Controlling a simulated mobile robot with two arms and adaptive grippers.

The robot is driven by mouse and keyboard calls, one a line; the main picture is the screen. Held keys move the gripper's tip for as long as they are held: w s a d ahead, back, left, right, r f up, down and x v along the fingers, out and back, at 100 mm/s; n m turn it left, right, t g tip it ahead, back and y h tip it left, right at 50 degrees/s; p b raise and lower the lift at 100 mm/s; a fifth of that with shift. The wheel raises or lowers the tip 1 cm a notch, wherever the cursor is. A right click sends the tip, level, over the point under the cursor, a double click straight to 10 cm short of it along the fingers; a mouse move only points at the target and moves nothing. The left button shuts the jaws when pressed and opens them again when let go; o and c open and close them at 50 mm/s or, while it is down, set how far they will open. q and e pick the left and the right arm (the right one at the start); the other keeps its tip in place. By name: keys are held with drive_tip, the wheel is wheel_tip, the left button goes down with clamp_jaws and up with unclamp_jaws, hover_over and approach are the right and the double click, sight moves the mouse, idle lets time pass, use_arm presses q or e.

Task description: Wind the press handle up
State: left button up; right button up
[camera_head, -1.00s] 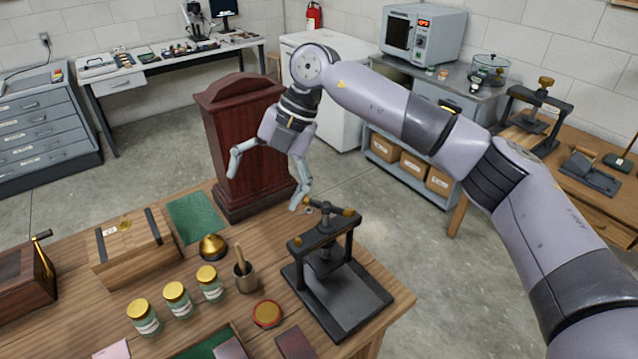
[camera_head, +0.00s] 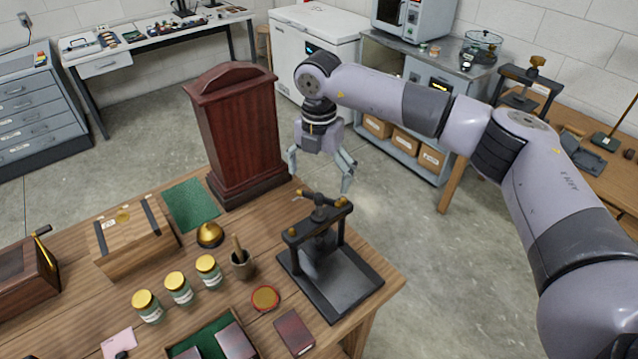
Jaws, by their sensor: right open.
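The black press (camera_head: 338,282) stands at the right end of the wooden table, with a flat bed and two posts joined by a crossbar. My right gripper (camera_head: 319,184) is open and empty. In the picture it hangs just above and behind the handle, its fingers pointing down on either side. I cannot tell whether a finger touches the handle. My left gripper is not in view.
A wooden box (camera_head: 132,243), a brass bell (camera_head: 210,234), several lidded jars (camera_head: 180,288), a mortar (camera_head: 242,264) and a round tin (camera_head: 265,299) stand left of the press. Open floor (camera_head: 405,225) lies to the right.

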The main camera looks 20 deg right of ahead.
sight(319, 195)
wheel_tip(319, 195, down, 4)
drive_tip(key=shift+f+p, duration=0.1)
drive_tip(key=shift+p, duration=0.65)
drive_tip(key=shift+f, duration=0.7)
drive_tip(key=shift+c, duration=0.4)
drive_tip(key=c, duration=0.7)
